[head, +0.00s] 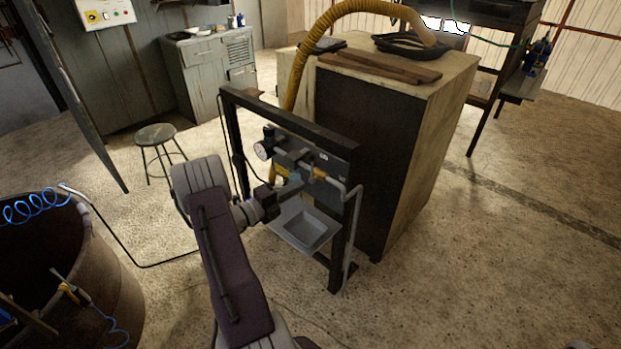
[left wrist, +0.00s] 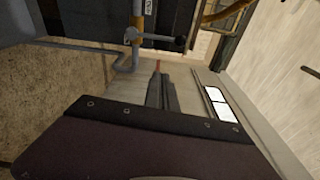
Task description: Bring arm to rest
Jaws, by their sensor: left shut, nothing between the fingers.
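My left arm rises from the bottom of the head view and bends over toward a dark metal rack frame (head: 236,140). My left gripper (head: 283,188) is in front of the rack's panel, above a grey tray (head: 289,237). The arm partly hides the gripper, and I cannot tell whether it touches the panel. In the left wrist view the gripper (left wrist: 157,68) is shut, with nothing held. A grey pipe (left wrist: 128,63) with a lever handle shows beside it. My right gripper is not in view.
The rack carries a round gauge (head: 263,150) and pipework (head: 353,215). A large cabinet (head: 372,150) stands right behind it. A rusty drum (head: 110,275) is at the lower left, a stool (head: 156,136) farther back. The floor on the right is clear.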

